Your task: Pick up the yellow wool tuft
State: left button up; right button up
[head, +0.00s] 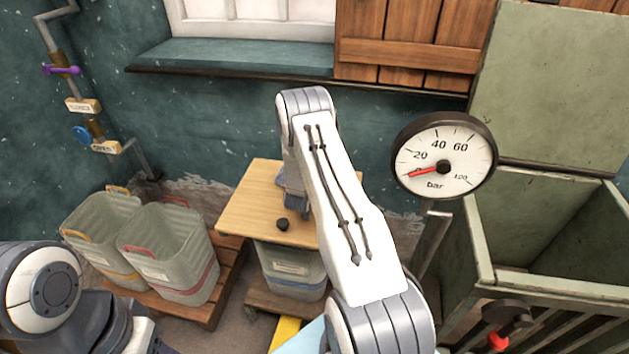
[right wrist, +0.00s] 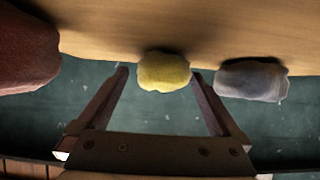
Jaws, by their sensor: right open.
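The yellow wool tuft (right wrist: 163,71) lies at the edge of the pale wooden tabletop in the right wrist view. My right gripper (right wrist: 159,73) is open, with its two fingers on either side of the tuft in the picture. I cannot tell whether the fingers touch it. In the head view my right arm hides the yellow tuft and the right gripper's fingertips. My left arm shows at the lower left of the head view, but its gripper is not visible.
A blue-grey tuft (right wrist: 252,80) lies right of the yellow one, and a reddish-brown lump (right wrist: 25,52) is at left. A small dark lump (head: 282,224) sits on the wooden tabletop (head: 245,215). Grey bins (head: 170,250), a pressure gauge (head: 445,150) and an open green chest (head: 545,281) stand around.

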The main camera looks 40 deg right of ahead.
jog(key=shift+w+d+f, duration=0.1)
jog(key=shift+d+f, duration=0.05)
jog(key=c, duration=1.4)
jog(key=shift+o, duration=0.2)
